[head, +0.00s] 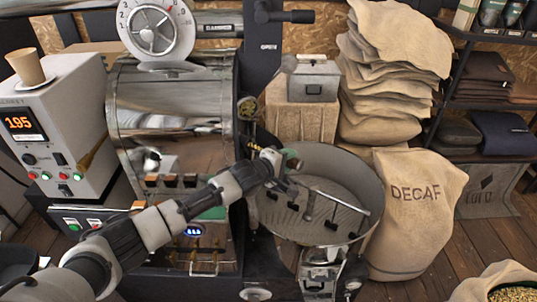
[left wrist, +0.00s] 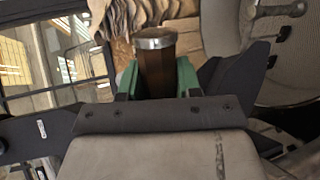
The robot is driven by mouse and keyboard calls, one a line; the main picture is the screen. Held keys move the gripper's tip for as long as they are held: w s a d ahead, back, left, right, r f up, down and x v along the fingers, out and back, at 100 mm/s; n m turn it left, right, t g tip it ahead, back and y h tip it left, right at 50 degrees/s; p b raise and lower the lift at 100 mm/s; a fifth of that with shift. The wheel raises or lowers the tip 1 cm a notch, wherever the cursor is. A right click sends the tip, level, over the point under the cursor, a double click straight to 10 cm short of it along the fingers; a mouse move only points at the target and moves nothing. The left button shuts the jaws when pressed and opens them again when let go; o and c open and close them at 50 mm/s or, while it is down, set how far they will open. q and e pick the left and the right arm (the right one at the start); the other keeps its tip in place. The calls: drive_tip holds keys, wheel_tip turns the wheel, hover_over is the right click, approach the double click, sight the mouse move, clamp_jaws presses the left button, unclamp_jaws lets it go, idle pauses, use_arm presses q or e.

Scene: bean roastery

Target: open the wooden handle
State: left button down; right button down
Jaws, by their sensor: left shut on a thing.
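The wooden handle (left wrist: 157,72) shows in the left wrist view as a dark brown wooden grip with a shiny metal end cap. The green fingers of my left gripper (head: 286,163) stand on both sides of it and are shut on it. In the head view my left arm reaches in from the lower left, and the gripper is at the front of the roaster drum (head: 170,110), above the rim of the cooling tray. There the gripper hides most of the handle, so I cannot tell its angle. My right gripper is not in view.
The round cooling tray (head: 345,215) with stirring arms lies right beside and below the gripper. A decaf sack (head: 415,215) stands to its right, with stacked sacks (head: 390,70) behind. A grey control box (head: 60,120) with a cup (head: 26,66) is at left. Wooden floor shows at right.

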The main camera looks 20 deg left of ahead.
sight(297, 167)
use_arm(q)
drive_tip(key=d, duration=0.2)
drive_tip(key=s+d, duration=0.1)
drive_tip(key=d, duration=0.1)
drive_tip(key=shift+s+d, duration=0.15)
drive_tip(key=shift+d, duration=0.1)
drive_tip(key=shift+a, duration=0.2)
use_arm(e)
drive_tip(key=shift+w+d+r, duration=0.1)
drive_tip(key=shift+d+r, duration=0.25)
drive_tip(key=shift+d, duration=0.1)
use_arm(q)
drive_tip(key=c, duration=0.8)
unclamp_jaws()
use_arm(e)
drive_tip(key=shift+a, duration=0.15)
